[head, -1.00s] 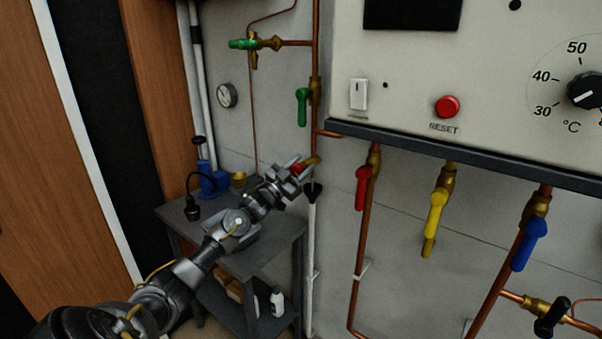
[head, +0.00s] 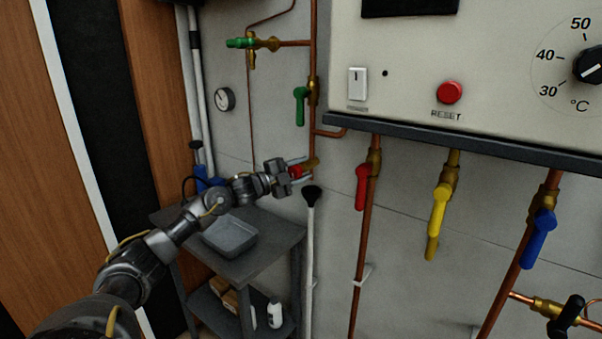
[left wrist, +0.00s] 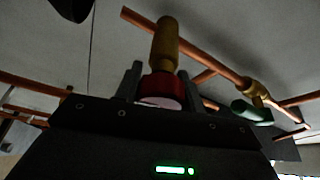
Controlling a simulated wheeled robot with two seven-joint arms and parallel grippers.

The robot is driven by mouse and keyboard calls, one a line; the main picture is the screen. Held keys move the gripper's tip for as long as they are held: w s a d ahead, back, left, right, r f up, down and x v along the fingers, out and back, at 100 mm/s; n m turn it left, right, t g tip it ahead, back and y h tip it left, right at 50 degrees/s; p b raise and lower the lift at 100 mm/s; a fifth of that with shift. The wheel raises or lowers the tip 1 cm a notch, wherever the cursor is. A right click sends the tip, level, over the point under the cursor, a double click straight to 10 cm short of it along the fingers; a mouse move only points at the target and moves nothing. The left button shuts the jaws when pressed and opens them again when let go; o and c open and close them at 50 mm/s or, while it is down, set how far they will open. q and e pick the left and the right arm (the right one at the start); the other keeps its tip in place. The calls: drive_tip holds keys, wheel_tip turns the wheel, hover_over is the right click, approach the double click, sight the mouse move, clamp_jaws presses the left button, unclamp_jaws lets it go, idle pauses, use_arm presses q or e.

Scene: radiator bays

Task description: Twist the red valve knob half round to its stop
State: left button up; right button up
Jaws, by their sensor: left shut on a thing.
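The red valve knob (head: 294,172) sits on a brass valve (head: 310,163) at the lower end of a copper pipe, left of the control panel. My left gripper (head: 293,171) reaches it from the left and is shut on the knob, one finger on each side. In the left wrist view the red knob (left wrist: 162,87) shows between the two fingers (left wrist: 160,84), with the brass valve body (left wrist: 166,45) beyond it. The fingers hide part of the knob, and I cannot tell how far it is turned. My right gripper is not in view.
A black-topped white pipe (head: 311,195) stands just below the valve. A green lever (head: 301,105) hangs above it, and a red lever (head: 362,187) to its right. The panel's dark lower edge (head: 450,143) juts out. A grey tray (head: 230,236) rests on the cart below my arm.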

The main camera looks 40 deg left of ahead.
sight(291, 174)
use_arm(q)
drive_tip(key=shift+f+m+g, duration=0.1)
drive_tip(key=shift+m+g, duration=0.2)
drive_tip(key=shift+m, duration=0.6)
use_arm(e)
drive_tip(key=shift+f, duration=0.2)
use_arm(q)
drive_tip(key=o, duration=1)
drive_tip(key=shift+c, duration=0.2)
drive_tip(key=shift+s, duration=0.1)
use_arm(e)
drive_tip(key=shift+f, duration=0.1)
use_arm(q)
drive_tip(key=b+v, duration=0.4)
drive_tip(key=v, duration=0.5)
drive_tip(key=shift+f, duration=0.2)
drive_tip(key=shift+s+a+r+b, duration=0.2)
drive_tip(key=shift+s+a+b, duration=0.1)
drive_tip(key=shift+s+b, duration=0.35)
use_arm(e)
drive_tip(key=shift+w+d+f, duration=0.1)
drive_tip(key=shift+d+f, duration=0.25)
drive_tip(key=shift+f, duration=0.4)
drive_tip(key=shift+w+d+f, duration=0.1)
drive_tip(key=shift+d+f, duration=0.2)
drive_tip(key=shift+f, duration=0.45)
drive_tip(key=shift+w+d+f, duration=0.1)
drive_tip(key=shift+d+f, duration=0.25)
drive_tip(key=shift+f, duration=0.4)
